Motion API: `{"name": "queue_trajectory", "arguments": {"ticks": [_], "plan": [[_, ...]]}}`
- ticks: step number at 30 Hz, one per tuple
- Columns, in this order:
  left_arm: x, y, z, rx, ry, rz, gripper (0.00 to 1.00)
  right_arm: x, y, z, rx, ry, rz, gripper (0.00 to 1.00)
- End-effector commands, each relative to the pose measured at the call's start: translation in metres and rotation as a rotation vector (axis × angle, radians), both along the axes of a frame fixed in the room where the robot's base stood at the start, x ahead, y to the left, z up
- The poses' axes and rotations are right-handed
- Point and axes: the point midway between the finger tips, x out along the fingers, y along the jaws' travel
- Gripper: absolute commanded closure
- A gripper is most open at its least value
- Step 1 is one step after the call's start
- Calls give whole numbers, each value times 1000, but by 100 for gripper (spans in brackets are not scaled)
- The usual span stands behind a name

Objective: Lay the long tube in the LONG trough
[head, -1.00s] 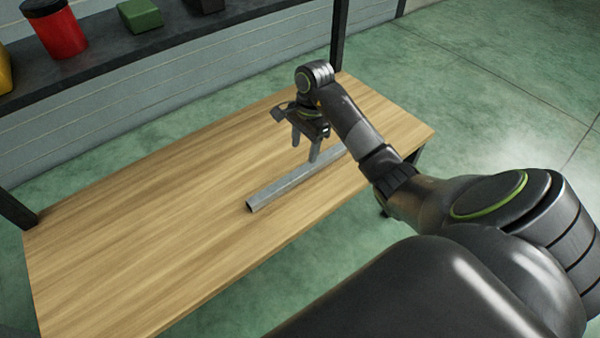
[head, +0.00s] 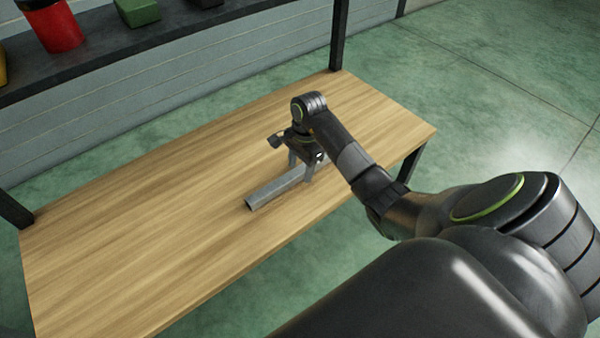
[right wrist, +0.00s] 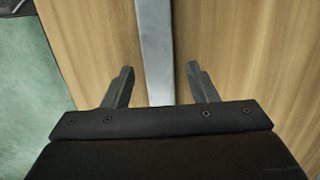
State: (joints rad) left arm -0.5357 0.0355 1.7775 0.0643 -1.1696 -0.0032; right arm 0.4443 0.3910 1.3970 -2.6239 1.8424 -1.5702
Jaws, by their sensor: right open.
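The long tube (head: 272,190) is a grey, square-section metal tube lying on the wooden table. Its near end shows a hollow opening; its far part is hidden behind my right gripper and arm in the head view. My right gripper (head: 300,173) is open, pointing down, with its fingers on either side of the tube. In the right wrist view the tube (right wrist: 155,50) runs between the two spread fingers (right wrist: 160,78), with a gap on each side. The LONG trough is not in view. My left gripper is not in view.
The wooden table (head: 150,220) is otherwise clear. A dark shelf (head: 130,62) behind it carries a red container (head: 58,28), a green block (head: 138,12) and other items. A dark post (head: 339,35) rises at the table's back edge.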

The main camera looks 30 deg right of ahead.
Motion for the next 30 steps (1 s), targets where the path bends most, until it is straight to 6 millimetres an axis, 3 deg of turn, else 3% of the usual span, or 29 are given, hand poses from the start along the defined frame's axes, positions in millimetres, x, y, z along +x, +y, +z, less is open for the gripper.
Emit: {"name": "queue_trajectory", "arguments": {"ticks": [4, 16, 30], "plan": [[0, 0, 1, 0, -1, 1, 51, 0, 0, 0, 0, 0, 0, 47], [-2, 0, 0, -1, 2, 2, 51, 0, 0, 1, -1, 0, 0, 100], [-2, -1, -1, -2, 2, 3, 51, 1, -1, 9, -2, -3, 1, 100]]}}
